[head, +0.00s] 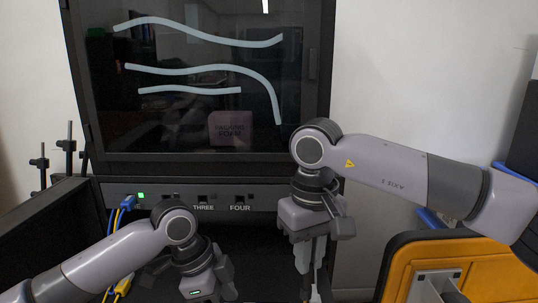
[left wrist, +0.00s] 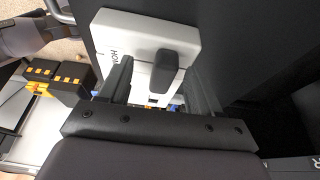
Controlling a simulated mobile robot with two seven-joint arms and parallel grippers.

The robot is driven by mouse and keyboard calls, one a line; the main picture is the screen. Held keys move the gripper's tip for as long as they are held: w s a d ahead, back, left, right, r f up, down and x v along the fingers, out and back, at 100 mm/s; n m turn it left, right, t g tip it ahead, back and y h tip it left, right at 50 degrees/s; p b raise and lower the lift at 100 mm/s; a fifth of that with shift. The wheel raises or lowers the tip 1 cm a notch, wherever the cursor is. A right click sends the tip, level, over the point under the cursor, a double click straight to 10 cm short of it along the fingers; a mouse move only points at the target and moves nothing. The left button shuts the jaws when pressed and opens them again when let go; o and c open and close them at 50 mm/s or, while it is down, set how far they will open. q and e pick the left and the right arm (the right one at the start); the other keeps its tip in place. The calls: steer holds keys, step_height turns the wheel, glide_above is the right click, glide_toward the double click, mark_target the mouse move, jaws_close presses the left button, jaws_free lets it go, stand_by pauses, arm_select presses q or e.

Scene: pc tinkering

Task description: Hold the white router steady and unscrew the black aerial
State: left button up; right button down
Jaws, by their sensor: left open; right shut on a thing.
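The white router (left wrist: 125,38) shows in the left wrist view, with dark lettering on its face, partly hidden. The black aerial (left wrist: 164,70) sits on that face. My left gripper (head: 208,287) is open, low in the head view; in the left wrist view its two dark fingers stand on either side of the router and aerial. I cannot tell whether they touch. My right gripper (head: 310,262) points down right of centre in the head view. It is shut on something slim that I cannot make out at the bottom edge. The router is not recognisable in the head view.
A dark glass-fronted cabinet (head: 200,140) stands behind, above a grey panel (head: 262,197) with labelled ports. Blue and yellow cables (head: 122,215) hang at its left. A yellow-orange case (head: 400,262) stands at the right. A black and orange item (left wrist: 58,78) lies left in the left wrist view.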

arm_select(q)
steer(key=v, duration=1)
steer(key=shift+r, duration=0.15)
steer(key=shift+s, duration=0.15)
arm_select(e)
steer(key=shift+s, duration=0.15)
